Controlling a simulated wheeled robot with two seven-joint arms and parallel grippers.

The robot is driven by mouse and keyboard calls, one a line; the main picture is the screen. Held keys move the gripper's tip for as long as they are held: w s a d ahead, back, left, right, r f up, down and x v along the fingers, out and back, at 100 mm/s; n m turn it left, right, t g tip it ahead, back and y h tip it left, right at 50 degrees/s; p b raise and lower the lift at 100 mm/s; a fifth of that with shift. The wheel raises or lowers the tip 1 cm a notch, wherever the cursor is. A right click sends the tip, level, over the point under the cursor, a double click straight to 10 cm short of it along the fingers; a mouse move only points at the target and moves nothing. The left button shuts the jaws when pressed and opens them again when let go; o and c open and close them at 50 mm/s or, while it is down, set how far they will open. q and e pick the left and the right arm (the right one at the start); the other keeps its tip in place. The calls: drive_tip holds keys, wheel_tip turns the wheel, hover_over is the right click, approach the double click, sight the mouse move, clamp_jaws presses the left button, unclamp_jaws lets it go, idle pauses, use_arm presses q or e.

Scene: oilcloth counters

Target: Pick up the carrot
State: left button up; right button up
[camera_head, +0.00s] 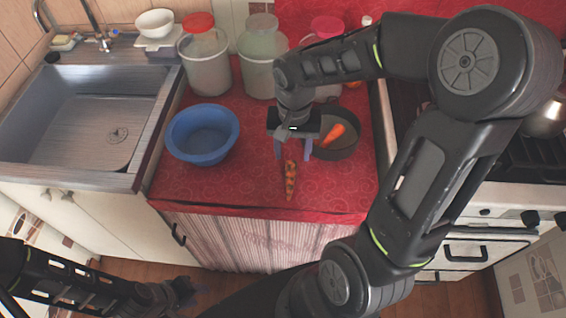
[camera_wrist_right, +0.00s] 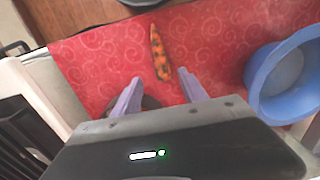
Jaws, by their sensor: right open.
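A mottled orange and dark carrot (camera_head: 290,182) lies on the red counter cloth, its narrow end toward the front edge. It also shows in the right wrist view (camera_wrist_right: 160,54), just beyond my fingertips. A plainer orange carrot (camera_head: 334,134) sits in a dark pan (camera_head: 350,146) to the right. My right gripper (camera_head: 293,153) is open and empty, pointing down over the mottled carrot's far end; its fingers show in the wrist view (camera_wrist_right: 160,78). Whether it touches the carrot cannot be told. My left gripper (camera_head: 185,293) is low at the bottom left, away from the counter; its fingers are unclear.
A blue bowl (camera_head: 203,134) stands left of the right gripper. Lidded jars (camera_head: 206,68) line the back. A sink (camera_head: 85,115) is at the left and a stove (camera_head: 530,165) at the right. The cloth between bowl and mottled carrot is clear.

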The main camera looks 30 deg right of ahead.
sight(291, 171)
drive_tip(key=shift+a, duration=0.1)
drive_tip(key=shift+f, duration=1.35)
drive_tip(key=shift+f, duration=0.15)
wheel_tip(291, 171, down, 5)
drive_tip(key=shift+a+p, duration=0.1)
drive_tip(key=shift+p, duration=0.3)
drive_tip(key=shift+c, duration=0.5)
clamp_jaws()
